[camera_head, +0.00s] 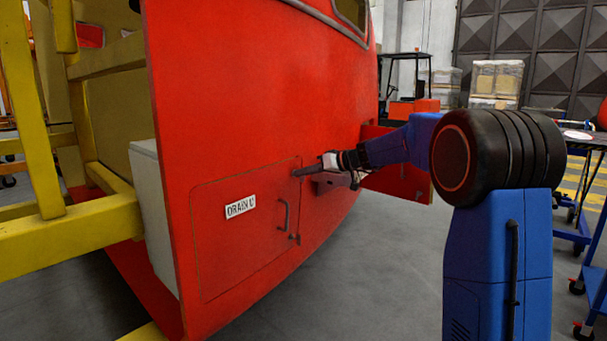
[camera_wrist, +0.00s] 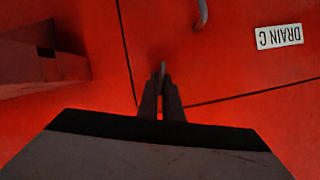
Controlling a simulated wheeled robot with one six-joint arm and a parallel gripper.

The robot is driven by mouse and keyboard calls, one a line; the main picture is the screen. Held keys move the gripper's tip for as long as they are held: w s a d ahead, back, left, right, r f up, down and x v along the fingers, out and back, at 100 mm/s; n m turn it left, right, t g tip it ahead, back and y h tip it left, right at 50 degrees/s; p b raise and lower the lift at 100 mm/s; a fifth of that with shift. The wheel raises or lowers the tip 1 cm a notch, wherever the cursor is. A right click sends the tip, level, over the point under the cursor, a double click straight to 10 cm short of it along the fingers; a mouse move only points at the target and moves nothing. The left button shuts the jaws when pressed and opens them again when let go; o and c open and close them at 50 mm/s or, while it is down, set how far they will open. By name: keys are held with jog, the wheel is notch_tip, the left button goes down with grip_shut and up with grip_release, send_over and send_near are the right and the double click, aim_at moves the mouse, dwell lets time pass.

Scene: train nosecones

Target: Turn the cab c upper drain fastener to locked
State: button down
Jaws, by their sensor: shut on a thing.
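A red drain hatch (camera_head: 235,240) with a white "DRAIN C" label (camera_head: 241,206) is set flush in the red cab shell and looks closed. My gripper (camera_head: 299,173) is at the hatch's upper right corner. In the wrist view my gripper (camera_wrist: 162,85) is shut on the upper drain fastener (camera_wrist: 163,67), a small thin piece at the seam corner. The fingers hide most of it, so its turn angle cannot be told. A lower fastener (camera_head: 297,238) shows on the hatch's right edge.
A curved handle (camera_head: 284,215) stands out from the hatch, and it shows in the wrist view (camera_wrist: 202,14). A red box-shaped part (camera_wrist: 40,60) juts out close beside my gripper. Yellow framing (camera_head: 70,240) stands at left. Open floor (camera_head: 390,270) lies below my arm.

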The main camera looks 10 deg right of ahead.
jog(key=m, duration=0.1)
jog(key=m+y, duration=0.1)
jog(key=shift+w+d+f+m+g, duration=0.1)
jog(key=shift+w+d+m+g, duration=0.1)
jog(key=shift+m+g, duration=0.15)
jog(key=shift+d+f+m+g+y, duration=0.15)
jog(key=shift+m+g+y, duration=0.1)
jog(key=shift+m+y, duration=0.9)
jog(key=m+y, duration=0.1)
jog(key=m, duration=0.2)
jog(key=shift+f, duration=0.2)
jog(key=shift+f+m+y, duration=0.1)
jog(key=shift+m+y, duration=0.65)
jog(key=shift+m, duration=0.65)
jog(key=c, duration=1.9)
grip_release()
jog(key=shift+c, duration=0.2)
jog(key=shift+d, duration=0.1)
